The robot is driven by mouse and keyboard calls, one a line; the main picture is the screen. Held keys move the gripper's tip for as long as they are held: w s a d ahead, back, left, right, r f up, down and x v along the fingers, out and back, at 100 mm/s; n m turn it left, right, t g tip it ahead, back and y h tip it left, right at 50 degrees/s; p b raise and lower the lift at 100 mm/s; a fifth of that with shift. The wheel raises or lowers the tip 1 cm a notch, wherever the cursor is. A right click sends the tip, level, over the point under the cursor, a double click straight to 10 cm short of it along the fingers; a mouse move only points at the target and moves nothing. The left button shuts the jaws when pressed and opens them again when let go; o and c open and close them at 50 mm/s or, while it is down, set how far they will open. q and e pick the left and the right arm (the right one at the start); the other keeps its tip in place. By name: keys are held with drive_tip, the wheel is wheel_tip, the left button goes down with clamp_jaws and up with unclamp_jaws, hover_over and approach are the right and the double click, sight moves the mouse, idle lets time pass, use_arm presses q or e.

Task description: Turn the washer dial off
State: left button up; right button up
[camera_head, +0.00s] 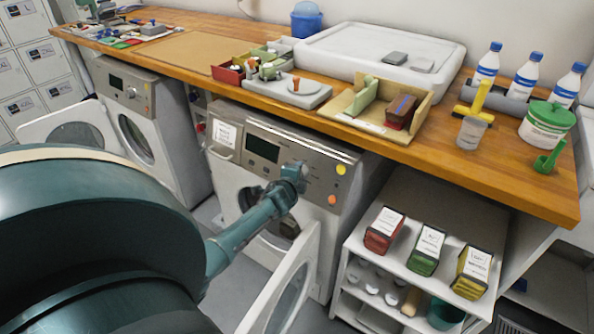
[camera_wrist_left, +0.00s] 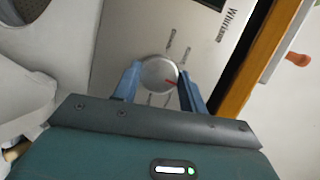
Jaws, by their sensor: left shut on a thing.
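The nearer washer (camera_head: 262,148) stands under the wooden counter with its display and control panel facing me. My left gripper (camera_wrist_left: 160,82) is shut on the dial, one blue finger on each side. In the head view my left gripper (camera_head: 296,178) is at the washer's panel and hides the dial. The washer's door (camera_head: 282,287) hangs open below. My right gripper is not in view.
The wooden counter (camera_head: 450,150) overhangs the panel and carries trays, bottles and a white basin (camera_head: 380,50). A second washer (camera_head: 135,125) with an open door stands left. A white shelf (camera_head: 400,245) with several boxes stands right.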

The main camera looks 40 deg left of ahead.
use_arm(q)
drive_tip(key=shift+n, duration=0.3)
idle(0.4)
drive_tip(key=o, duration=1)
drive_tip(key=shift+s, duration=0.1)
drive_tip(key=p+v, duration=0.3)
drive_tip(key=v, duration=1)
drive_tip(key=shift+r, duration=0.15)
